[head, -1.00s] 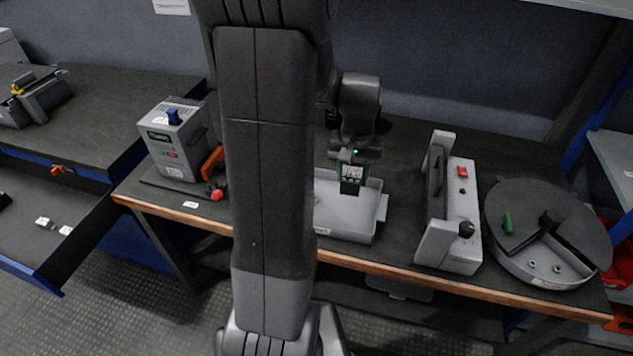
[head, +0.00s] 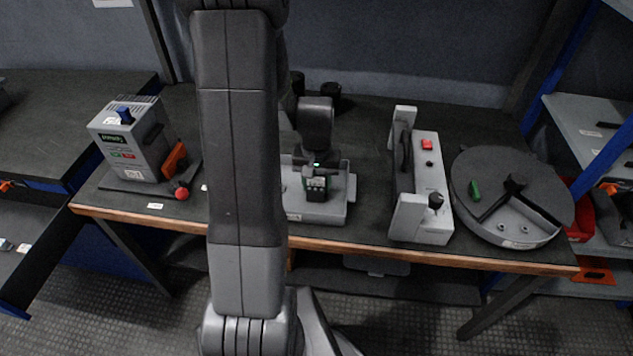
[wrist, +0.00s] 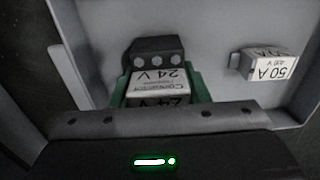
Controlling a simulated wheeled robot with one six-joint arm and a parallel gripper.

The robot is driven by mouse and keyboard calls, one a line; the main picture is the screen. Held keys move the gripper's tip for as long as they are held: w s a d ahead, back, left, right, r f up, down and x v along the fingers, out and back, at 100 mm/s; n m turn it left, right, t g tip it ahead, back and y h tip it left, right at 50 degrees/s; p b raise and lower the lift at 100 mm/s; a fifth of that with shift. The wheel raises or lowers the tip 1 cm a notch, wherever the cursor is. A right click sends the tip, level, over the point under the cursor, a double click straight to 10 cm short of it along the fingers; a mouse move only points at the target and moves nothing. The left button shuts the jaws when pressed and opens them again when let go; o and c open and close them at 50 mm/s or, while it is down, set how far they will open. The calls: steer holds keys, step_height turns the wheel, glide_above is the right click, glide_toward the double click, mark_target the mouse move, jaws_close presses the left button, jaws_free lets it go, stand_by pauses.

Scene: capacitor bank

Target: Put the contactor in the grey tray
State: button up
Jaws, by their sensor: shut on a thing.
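The contactor (head: 316,188) is a small dark and green block with a white label. In the wrist view the contactor (wrist: 158,82) shows a "24 V" label, a green body and a black end with round terminals. My gripper (head: 317,171) is shut on it, pointing down over the grey tray (head: 338,212). The wrist view shows the tray's wall (wrist: 85,50) beside the contactor; whether the contactor touches the tray floor I cannot tell. My arm hides the tray's left part in the head view.
A block labelled "50 A" (wrist: 266,66) lies in the tray, right of the contactor. A grey device with a red button (head: 425,190) and a round drum (head: 510,195) stand to the right. A grey box with a blue knob (head: 133,140) stands left.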

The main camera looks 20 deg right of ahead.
steer(key=shift+f, duration=0.1)
steer(key=o, duration=1.2)
step_height(320, 180, up, 12)
steer(key=shift+r+p, duration=0.2)
steer(key=shift+p, duration=0.5)
